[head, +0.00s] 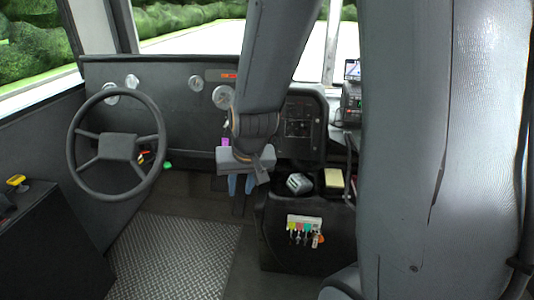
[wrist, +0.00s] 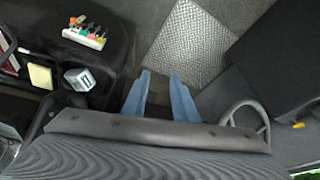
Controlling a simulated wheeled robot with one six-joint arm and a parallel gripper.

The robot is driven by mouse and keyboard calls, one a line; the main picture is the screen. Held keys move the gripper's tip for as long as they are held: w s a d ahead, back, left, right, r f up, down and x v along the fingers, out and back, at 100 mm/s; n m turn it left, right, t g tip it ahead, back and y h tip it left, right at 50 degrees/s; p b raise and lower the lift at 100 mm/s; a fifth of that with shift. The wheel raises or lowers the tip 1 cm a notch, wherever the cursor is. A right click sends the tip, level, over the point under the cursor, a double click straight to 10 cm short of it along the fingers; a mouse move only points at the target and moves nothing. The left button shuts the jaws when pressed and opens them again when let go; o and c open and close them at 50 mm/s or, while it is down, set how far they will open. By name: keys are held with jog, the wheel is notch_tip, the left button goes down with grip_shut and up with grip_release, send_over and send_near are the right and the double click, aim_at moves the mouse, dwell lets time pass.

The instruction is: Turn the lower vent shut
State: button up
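My gripper (head: 241,186) hangs down in front of the dashboard (head: 170,105), left of the centre console. In the wrist view its two blue fingers (wrist: 160,76) stand apart with nothing between them, so it is open. Several round pale fittings sit on the dashboard: one behind the wheel rim (head: 112,96), one above it (head: 132,81), a small one (head: 195,82) and a larger one (head: 222,96) beside my arm. I cannot tell which is the lower vent. My arm hides part of the dashboard. No vent is clear in the wrist view.
The steering wheel (head: 116,147) stands at the left; it also shows in the wrist view (wrist: 245,117). The console (head: 285,250) at right carries a grey-white block (head: 299,184), a yellow pad (head: 334,178) and a key rack (head: 305,222). The tread-plate floor (head: 175,255) is clear.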

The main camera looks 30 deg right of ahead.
jog(key=w+d+f+m+t+h+b, duration=0.1)
jog(key=w+d+f+m+t+b, duration=0.2)
jog(key=w, duration=0.6)
jog(key=w+d+f+m+t+h+b, duration=0.1)
jog(key=w+d+f+t+h+b, duration=0.2)
jog(key=w, duration=0.5)
jog(key=m+t+h+b, duration=0.3)
jog(key=m+h+b, duration=0.4)
jog(key=h+b, duration=0.15)
send_near(272, 142)
jog(key=x, duration=0.8)
jog(key=shift+a+b, duration=0.1)
jog(key=shift+b, duration=0.3)
grip_shut()
